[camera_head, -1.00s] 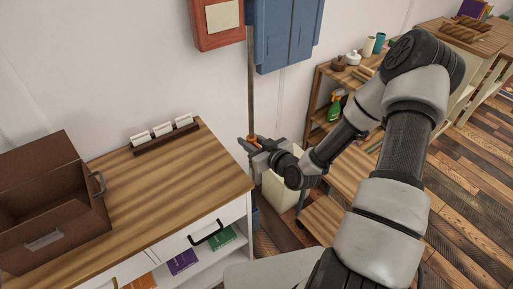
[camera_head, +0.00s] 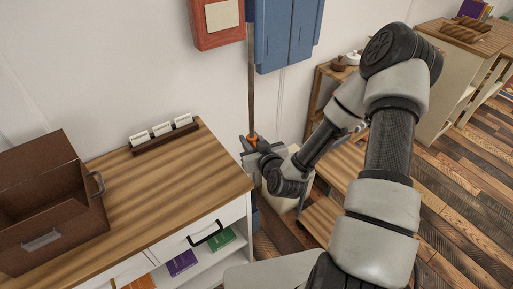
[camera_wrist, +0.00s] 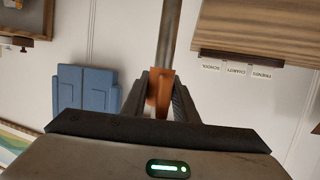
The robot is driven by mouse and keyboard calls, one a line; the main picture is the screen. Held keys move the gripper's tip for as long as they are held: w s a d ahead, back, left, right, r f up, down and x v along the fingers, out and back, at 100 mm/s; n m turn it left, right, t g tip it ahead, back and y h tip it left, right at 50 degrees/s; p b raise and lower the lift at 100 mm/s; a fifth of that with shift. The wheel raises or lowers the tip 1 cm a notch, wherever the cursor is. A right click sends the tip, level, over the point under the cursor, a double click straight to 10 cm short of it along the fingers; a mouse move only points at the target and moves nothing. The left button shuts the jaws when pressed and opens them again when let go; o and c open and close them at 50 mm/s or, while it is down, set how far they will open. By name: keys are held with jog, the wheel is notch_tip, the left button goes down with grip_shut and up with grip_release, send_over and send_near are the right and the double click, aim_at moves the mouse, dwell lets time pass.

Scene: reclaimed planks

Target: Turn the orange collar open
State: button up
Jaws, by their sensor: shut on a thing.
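The orange collar (camera_head: 251,138) is on a thin upright brown pole (camera_head: 251,95) by the wall, just past the right back corner of the wooden-topped cabinet. My gripper (camera_head: 250,146) is shut on the collar, coming from the right. In the wrist view the orange collar (camera_wrist: 160,90) sits between the two dark fingers of my gripper (camera_wrist: 160,97), and the pole (camera_wrist: 169,35) runs up from it. The fingers hide the collar's sides. I cannot tell how far the collar is turned.
The cabinet (camera_head: 150,190) stands close left of my gripper, with a brown box (camera_head: 50,225) and a card rack (camera_head: 165,137) on top. Blue panels (camera_head: 285,35) and a red box (camera_head: 216,22) hang on the wall above. A pale bin (camera_head: 281,198) stands below my gripper.

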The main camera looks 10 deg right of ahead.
jog(key=shift+a+m+h, duration=0.15)
jog(key=shift+m+h, duration=0.45)
jog(key=shift+h, duration=0.6)
jog(key=shift+m+h+b, duration=0.35)
jog(key=shift+m+h, duration=0.35)
jog(key=shift+m, duration=0.1)
jog(key=shift+d+m+h, duration=0.25)
jog(key=shift+m+h, duration=0.25)
jog(key=shift+h, duration=0.2)
